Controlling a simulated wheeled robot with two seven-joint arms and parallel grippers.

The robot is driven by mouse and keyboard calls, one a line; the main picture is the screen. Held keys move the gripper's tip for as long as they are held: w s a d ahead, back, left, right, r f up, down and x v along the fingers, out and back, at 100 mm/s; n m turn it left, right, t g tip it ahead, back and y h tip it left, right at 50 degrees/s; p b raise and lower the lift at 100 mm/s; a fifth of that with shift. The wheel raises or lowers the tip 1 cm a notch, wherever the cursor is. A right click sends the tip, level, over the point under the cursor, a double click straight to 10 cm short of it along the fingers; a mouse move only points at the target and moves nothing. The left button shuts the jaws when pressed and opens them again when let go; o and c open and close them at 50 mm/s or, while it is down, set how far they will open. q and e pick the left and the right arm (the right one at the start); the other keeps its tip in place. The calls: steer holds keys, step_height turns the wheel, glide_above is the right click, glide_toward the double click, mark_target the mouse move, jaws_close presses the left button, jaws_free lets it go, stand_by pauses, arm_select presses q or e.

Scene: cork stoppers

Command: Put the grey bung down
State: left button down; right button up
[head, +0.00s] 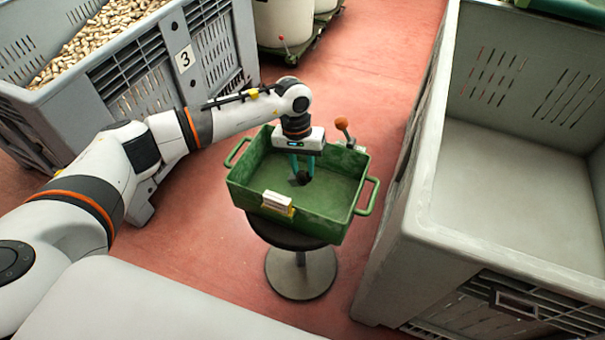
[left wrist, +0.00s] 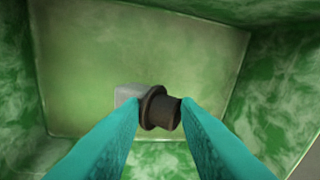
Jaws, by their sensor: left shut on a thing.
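My left gripper (head: 301,172) reaches down into a green tray (head: 330,219) with its teal fingers shut on a dark grey-brown bung (head: 304,179). In the left wrist view the bung (left wrist: 160,109) lies tilted sideways between the two fingertips (left wrist: 161,108), its wider rim to the left. A pale grey patch or small block (left wrist: 128,95) shows behind the bung against the tray floor; I cannot tell which. The gap between bung and floor is hard to judge. My right gripper is not in view.
The tray stands on a round pedestal (head: 301,272). An orange-knobbed lever (head: 342,125) rises at its back edge. A large grey bin (head: 400,225) with a bare floor stands right; bin 3 (head: 150,75), full of corks, stands back left.

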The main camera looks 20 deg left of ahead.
mark_target(302, 172)
arm_select(q)
step_height(302, 172, down, 3)
steer(key=shift+r, duration=0.2)
steer(key=shift+f, duration=0.45)
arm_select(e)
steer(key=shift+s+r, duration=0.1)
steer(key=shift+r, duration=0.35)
arm_select(q)
steer(key=shift+b, duration=0.3)
steer(key=c, duration=1.1)
jaws_free()
steer(key=shift+o, duration=0.2)
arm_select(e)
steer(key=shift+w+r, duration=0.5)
